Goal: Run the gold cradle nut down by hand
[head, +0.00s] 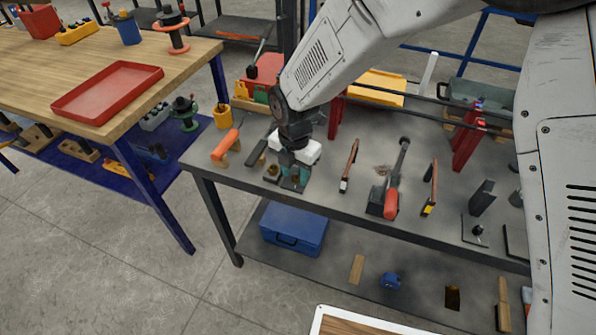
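My gripper (294,167) points down at the left part of the grey bench (335,190). It is over a small teal block (293,184), perhaps the cradle. A small brownish-gold piece (271,173) sits just left of it. I cannot tell whether this or something under the gripper is the gold nut. The fingers are small and dark here, so I cannot tell whether they are open or shut, or whether they touch anything.
An orange-handled tool (225,146) lies left of the gripper. A red-handled tool (391,200) and several hand tools lie to the right. Red stands (467,138) carry long dark rods behind. A wooden table with a red tray (107,92) stands at left.

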